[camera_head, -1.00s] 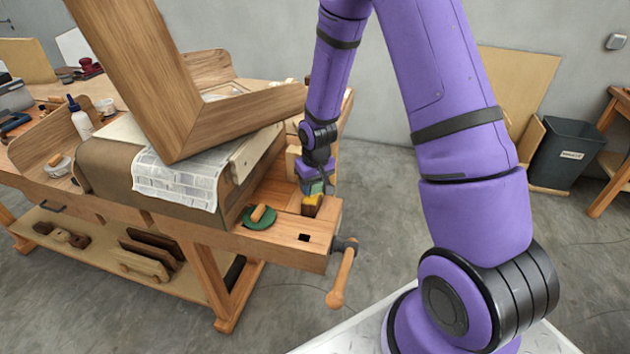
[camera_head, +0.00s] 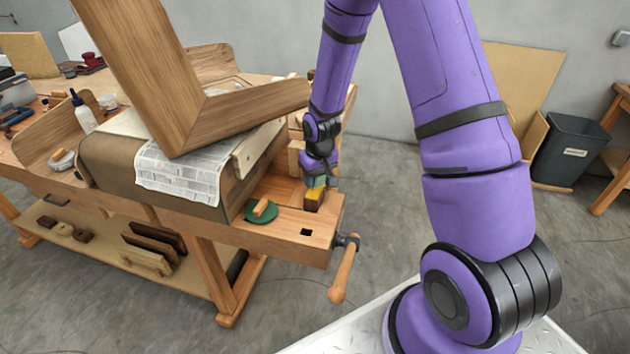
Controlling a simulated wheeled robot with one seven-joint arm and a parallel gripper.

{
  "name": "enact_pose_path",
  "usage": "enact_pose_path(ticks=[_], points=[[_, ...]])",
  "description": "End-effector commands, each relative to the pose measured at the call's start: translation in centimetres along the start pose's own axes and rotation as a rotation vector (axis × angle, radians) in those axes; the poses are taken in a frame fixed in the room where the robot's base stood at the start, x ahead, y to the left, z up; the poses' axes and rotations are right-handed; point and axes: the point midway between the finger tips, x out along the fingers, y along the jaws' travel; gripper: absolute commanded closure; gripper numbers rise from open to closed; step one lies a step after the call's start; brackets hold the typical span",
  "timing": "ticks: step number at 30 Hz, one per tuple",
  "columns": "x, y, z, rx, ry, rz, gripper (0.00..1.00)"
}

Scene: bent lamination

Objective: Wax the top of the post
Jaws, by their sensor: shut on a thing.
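My gripper (camera_head: 318,174) is at the right end of the workbench, pointing down and shut on a small teal-topped block (camera_head: 316,182). The yellow block is at or just above the bench top. The jaw tips are small and partly hidden. Pale wooden blocks (camera_head: 296,153) stand just behind and left of the gripper. I cannot tell which piece is the post.
A large angled wooden piece (camera_head: 195,110) rises over newspaper (camera_head: 180,180) on the bench, left of my arm. A green disc with a wooden handle (camera_head: 260,210) lies near the bench's front edge (camera_head: 270,247). A vise handle (camera_head: 342,275) sticks out at the corner.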

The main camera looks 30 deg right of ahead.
Motion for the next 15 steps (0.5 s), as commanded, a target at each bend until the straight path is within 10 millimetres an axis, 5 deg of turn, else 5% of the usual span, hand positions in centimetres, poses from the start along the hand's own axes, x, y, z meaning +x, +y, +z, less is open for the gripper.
enact_pose_path(ticks=[15], points=[[-0.45,0.66,-0.49,0.003,0.001,0.002,0.84]])
